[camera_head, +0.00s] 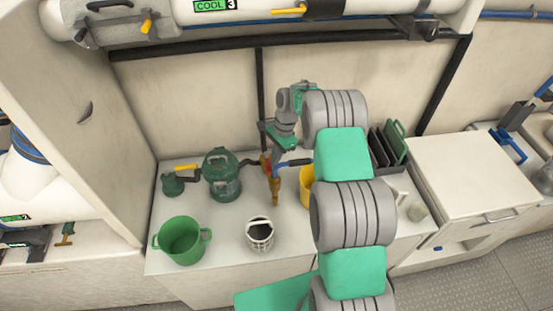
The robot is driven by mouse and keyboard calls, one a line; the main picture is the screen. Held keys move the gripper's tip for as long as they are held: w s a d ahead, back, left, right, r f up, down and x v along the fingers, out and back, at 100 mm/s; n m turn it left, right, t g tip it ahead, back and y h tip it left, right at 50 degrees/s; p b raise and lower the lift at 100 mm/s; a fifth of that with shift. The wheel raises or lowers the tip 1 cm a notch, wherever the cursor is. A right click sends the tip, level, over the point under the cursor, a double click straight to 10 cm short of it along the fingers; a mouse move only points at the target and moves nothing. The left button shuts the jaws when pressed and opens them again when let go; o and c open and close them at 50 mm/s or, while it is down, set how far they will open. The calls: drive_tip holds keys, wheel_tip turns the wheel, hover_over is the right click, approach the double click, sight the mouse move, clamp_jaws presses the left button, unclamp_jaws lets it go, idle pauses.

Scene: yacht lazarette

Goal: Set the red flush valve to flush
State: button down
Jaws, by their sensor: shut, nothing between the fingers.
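The red flush valve (265,161) stands on the white counter, between a dark green pump-like housing (221,175) and my arm. It is small, and its body is only partly clear. I cannot read any setting marks. My gripper (280,140) is above and slightly right of the valve, shut and empty. Its fingers are small in this view, and I cannot tell whether they touch anything. My arm covers the area right of the blue lever.
A green bucket (182,240) and a white and dark canister (260,235) stand at the counter's front. A yellow-handled valve (186,168) is at left. A yellow container (307,186) is partly behind my arm. A dark rack (384,150) stands at right. A large pipe runs above.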

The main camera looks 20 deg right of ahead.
drive_tip(key=p+v, duration=0.4)
drive_tip(key=v, duration=0.5)
drive_tip(key=shift+s+d, duration=0.35)
drive_tip(key=shift+s, duration=0.05)
